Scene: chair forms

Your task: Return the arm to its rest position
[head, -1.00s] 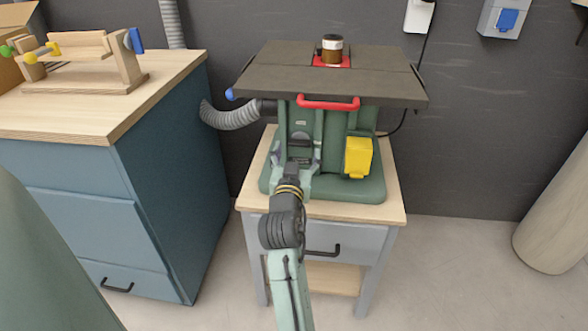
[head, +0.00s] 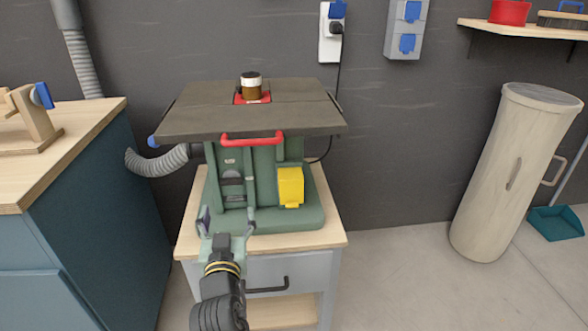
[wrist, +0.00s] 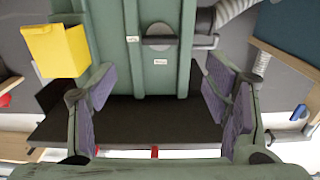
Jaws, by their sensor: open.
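My gripper (head: 228,222) is in front of the green machine (head: 262,180), low near its base, with its arm reaching up from the bottom of the head view. In the wrist view my gripper (wrist: 163,105) has its two purple-padded fingers spread wide apart with nothing between them. The machine's green body (wrist: 155,45) and its dark table top fill the space beyond the fingers. The wrist view appears upside down, with the yellow box (wrist: 55,50) at the upper left.
The machine stands on a small grey cabinet (head: 262,270) with a wooden top. Its dark table (head: 215,115) overhangs, with a red handle (head: 252,138). A blue workbench (head: 90,215) is left, with a grey hose (head: 158,162) between. A tall beige bin (head: 505,180) stands right on open floor.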

